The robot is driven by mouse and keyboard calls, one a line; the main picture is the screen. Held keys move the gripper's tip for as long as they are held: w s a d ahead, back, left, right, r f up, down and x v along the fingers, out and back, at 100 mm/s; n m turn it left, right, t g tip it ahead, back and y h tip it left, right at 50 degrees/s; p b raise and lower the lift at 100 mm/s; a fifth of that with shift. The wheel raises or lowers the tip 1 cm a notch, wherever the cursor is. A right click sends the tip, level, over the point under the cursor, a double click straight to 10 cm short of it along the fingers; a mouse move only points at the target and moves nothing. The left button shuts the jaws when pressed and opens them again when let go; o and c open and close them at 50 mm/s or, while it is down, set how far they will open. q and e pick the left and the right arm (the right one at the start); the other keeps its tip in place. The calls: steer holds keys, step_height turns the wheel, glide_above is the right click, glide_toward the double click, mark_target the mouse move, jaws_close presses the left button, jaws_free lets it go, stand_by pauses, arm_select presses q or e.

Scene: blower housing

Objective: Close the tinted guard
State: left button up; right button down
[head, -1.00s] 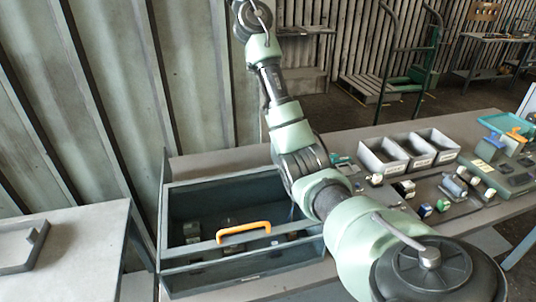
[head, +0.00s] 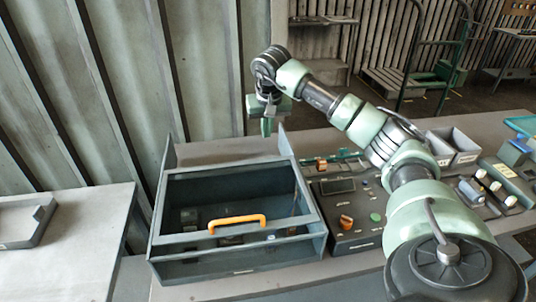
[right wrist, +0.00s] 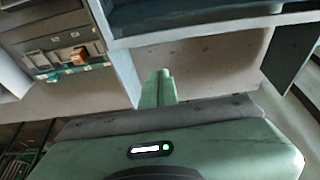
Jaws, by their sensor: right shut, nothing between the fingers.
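The blower housing (head: 235,268) is a dark open-topped box on the bench. The tinted guard lies over its top as a dark-framed see-through panel. An orange handle (head: 237,222) is on the guard's front bar (head: 185,238). A dark gap shows between this bar and the housing's front wall, so I cannot tell whether the guard is fully seated. My right gripper (head: 267,127) is shut and empty, pointing down near the housing's back right corner. In the right wrist view its closed fingers (right wrist: 158,88) are over bare bench, apart from the housing (right wrist: 195,25). My left gripper is out of view.
A control panel (head: 350,212) with an orange knob and green button sits right of the housing. Grey bins (head: 455,145) stand farther right. A separate table (head: 75,245) is at left. Upright plates rise at the housing's back corners. Bench behind the housing is clear.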

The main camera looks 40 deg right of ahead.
step_height(320, 180, down, 8)
steer(key=p, duration=0.5)
steer(key=shift+s+a+f, duration=0.15)
steer(key=shift+s+a, duration=0.2)
steer(key=shift+s, duration=0.05)
steer(key=shift+f, duration=0.1)
